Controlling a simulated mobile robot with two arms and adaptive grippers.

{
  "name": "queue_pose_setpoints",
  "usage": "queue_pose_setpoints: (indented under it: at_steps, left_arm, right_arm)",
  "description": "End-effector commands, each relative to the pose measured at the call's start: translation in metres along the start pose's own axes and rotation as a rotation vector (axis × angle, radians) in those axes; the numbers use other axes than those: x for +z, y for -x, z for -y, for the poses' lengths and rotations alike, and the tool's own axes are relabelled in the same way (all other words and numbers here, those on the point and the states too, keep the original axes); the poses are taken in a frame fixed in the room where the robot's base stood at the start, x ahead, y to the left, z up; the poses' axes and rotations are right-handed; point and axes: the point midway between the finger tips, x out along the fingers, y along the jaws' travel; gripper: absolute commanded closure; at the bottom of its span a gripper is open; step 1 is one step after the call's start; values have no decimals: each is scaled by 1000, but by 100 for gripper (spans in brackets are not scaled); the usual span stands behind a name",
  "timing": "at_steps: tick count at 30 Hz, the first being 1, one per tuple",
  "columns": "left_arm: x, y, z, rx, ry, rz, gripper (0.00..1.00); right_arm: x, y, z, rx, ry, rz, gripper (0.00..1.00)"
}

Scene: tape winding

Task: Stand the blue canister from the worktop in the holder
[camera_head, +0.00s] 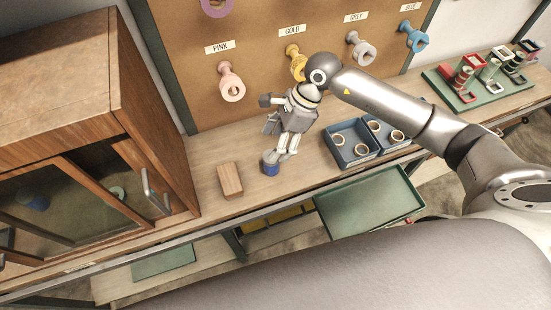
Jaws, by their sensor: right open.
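The blue canister (269,167) stands on the worktop (212,211) near its front edge, to the right of a wooden block. My right gripper (286,155) points down right beside the canister, its fingertips just to the right of and close to the canister's top. It is open; whether a finger touches the canister I cannot tell. A green rack (484,92) with red, white and black frames and upright cylinders is at the far right; it may be the holder, but I cannot be sure. My left gripper is not in view.
A wooden block (230,180) lies left of the canister. Blue trays (364,157) with tape rings are to the right. A wooden cabinet (138,110) stands left. A pegboard (262,22) with labelled spools rises behind. A green open tray (368,203) sits below the worktop's edge.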

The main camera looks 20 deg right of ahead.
Motion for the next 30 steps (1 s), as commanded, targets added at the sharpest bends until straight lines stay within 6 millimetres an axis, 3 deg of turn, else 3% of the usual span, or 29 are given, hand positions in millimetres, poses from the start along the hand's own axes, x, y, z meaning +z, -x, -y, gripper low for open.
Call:
queue_pose_setpoints:
  at_steps: [1, 3, 12, 17, 25, 30]
  left_arm:
    - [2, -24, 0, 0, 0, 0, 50]
    - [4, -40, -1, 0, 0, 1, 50]
    - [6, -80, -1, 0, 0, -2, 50]
    - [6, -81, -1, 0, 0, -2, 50]
    - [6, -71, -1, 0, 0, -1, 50]
    - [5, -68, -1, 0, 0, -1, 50]
  right_arm:
    - [6, -11, 1, 4, 15, -37, 34]
    - [12, -13, -1, 13, 16, -109, 34]
    - [15, -2, -6, -42, -10, -382, 34]
    - [13, 0, -6, -60, -21, -428, 34]
    - [-4, -36, -4, -57, -23, -430, 34]
    - [-9, -47, -4, -59, -22, -428, 34]
